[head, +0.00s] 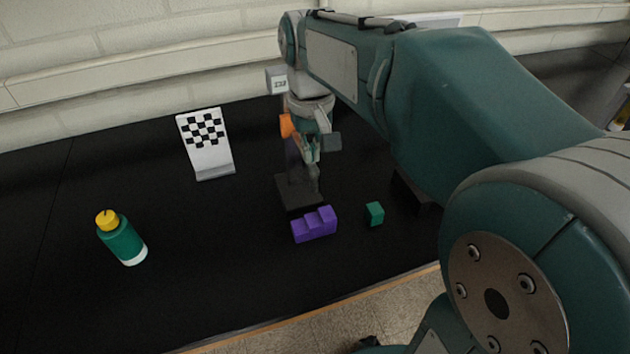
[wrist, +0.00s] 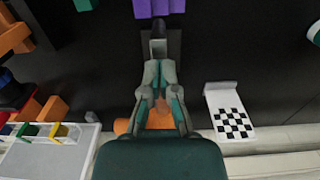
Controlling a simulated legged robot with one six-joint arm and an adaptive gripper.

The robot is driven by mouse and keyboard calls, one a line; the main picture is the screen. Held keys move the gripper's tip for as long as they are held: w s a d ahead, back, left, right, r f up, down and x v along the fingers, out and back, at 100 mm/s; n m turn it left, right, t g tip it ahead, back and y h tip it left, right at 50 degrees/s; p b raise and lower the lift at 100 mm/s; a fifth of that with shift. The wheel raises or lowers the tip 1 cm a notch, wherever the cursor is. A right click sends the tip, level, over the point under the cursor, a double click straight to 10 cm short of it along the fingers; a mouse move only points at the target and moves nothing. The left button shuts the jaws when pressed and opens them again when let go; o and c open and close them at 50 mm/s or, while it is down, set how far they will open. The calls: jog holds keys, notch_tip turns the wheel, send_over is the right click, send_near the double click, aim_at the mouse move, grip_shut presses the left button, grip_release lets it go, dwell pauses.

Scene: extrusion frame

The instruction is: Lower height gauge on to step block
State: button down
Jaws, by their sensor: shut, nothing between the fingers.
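The height gauge stands upright, with a dark base (head: 298,192), an orange slider part (head: 286,126) and a small display box (head: 277,81) near its top. The purple step block (head: 314,224) sits just in front of the base, and its edge shows at the top of the wrist view (wrist: 158,7). My gripper (head: 314,182) points down beside the gauge's post, its fingers shut and empty. In the wrist view, orange (wrist: 122,126) shows behind and beside the fingers. The gripper hides much of the post; I cannot tell whether it touches the gauge.
A small green cube (head: 375,213) lies right of the step block. A checkerboard stand (head: 205,143) is behind left, and a green bottle with a yellow cap (head: 121,238) stands front left. The wrist view shows a light tray (wrist: 48,152) with coloured items. Black tabletop between them is clear.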

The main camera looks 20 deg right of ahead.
jog(key=shift+f, duration=5.1)
jog(key=shift+r, duration=0.15)
jog(key=shift+r, duration=3.9)
jog(key=shift+s+r, duration=0.15)
jog(key=shift+s, duration=0.25)
jog(key=s+f+t, duration=0.1)
jog(key=s+t, duration=0.4)
jog(key=s, duration=0.8)
jog(key=shift+s+f+t, duration=0.2)
jog(key=shift+f+t, duration=0.1)
